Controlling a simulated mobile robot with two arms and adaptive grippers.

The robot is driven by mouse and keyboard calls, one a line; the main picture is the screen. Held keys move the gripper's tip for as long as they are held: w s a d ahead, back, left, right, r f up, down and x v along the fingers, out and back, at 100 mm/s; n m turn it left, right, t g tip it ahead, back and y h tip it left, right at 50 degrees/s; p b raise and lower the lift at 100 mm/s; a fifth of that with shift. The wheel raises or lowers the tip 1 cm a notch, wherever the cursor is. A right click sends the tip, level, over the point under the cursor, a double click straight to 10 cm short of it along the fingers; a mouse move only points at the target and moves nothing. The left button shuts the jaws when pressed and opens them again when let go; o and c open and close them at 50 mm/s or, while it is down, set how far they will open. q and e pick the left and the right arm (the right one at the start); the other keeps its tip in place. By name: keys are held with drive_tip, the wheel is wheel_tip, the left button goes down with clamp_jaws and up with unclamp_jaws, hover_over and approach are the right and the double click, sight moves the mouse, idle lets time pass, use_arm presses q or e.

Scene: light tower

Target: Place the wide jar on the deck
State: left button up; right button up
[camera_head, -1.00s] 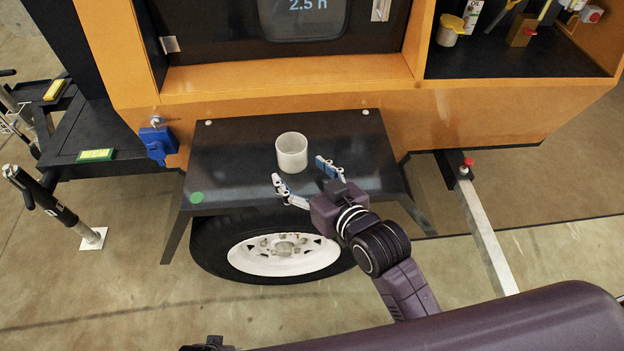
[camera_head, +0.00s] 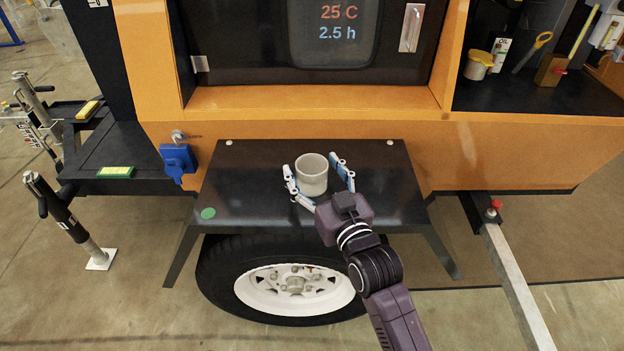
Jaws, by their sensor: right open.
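The wide jar (camera_head: 311,175) is a white, open-topped cup shape. It stands upright on the black fender plate (camera_head: 245,185) above the wheel. My right gripper (camera_head: 318,178) is open, with one finger on each side of the jar. I cannot tell whether the fingers touch it. My left gripper is not in view. Which surface is the deck is not marked; a black ledge (camera_head: 130,150) lies to the left and a black shelf (camera_head: 500,95) at the upper right.
The ledge carries a green-and-yellow block (camera_head: 115,172). A blue padlock-like box (camera_head: 178,158) hangs beside the fender. The shelf holds a yellow-lidded pot (camera_head: 478,65) and an oil bottle (camera_head: 499,52). A metal bar (camera_head: 515,280) juts out at the right. The plate around the jar is mostly clear.

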drive_tip(key=shift+w+a, duration=0.15)
drive_tip(key=shift+w, duration=0.25)
drive_tip(key=shift+c, duration=0.3)
drive_tip(key=c, duration=1.3)
drive_tip(key=shift+r, duration=0.1)
drive_tip(key=shift+c, duration=0.2)
